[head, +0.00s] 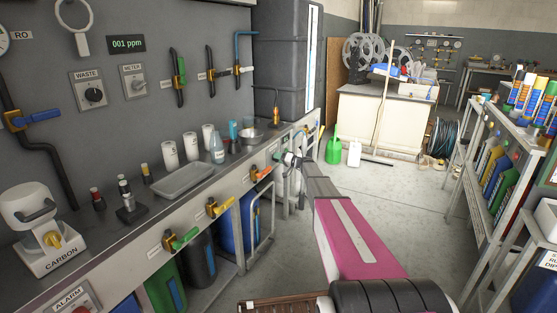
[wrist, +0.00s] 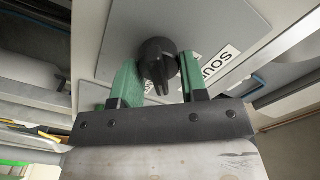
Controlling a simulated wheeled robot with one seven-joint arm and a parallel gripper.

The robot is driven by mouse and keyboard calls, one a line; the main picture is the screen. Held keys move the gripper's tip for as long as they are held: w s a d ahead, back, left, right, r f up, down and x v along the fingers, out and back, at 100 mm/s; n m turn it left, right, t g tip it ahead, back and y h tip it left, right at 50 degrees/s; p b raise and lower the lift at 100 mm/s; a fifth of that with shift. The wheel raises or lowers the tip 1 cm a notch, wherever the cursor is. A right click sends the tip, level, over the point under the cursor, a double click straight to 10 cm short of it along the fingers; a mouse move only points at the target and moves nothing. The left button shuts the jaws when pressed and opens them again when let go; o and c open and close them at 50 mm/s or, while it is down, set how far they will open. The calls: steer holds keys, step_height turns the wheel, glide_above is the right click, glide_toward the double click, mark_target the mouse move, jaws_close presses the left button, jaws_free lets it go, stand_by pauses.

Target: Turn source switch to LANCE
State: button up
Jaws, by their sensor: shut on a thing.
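The source switch (wrist: 158,62) is a black round knob on a grey plate in the wrist view. Its narrow grip points toward the bottom of the picture. A white label (wrist: 220,62), partly hidden, shows the letters "SOU" beside it. My gripper (wrist: 160,75) has green fingers on both sides of the knob and is shut on it. No LANCE mark can be read. In the head view my gripper (head: 292,159) is at the bench's front face, far end, and the switch cannot be made out there.
The bench front (head: 215,208) carries several valves with coloured handles along its left run. A tray (head: 182,180), cups and bottles stand on top. A shelf rack (head: 490,165) with bottles is at right. Open floor (head: 400,190) lies between.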

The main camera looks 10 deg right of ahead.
steer(key=shift+f+m, duration=0.15)
steer(key=shift+m, duration=1.75)
steer(key=o, duration=0.9)
steer(key=shift+c, duration=0.2)
steer(key=shift+d, duration=0.15)
steer(key=v, duration=1)
steer(key=shift+s+d, duration=0.2)
steer(key=shift+s, duration=0.05)
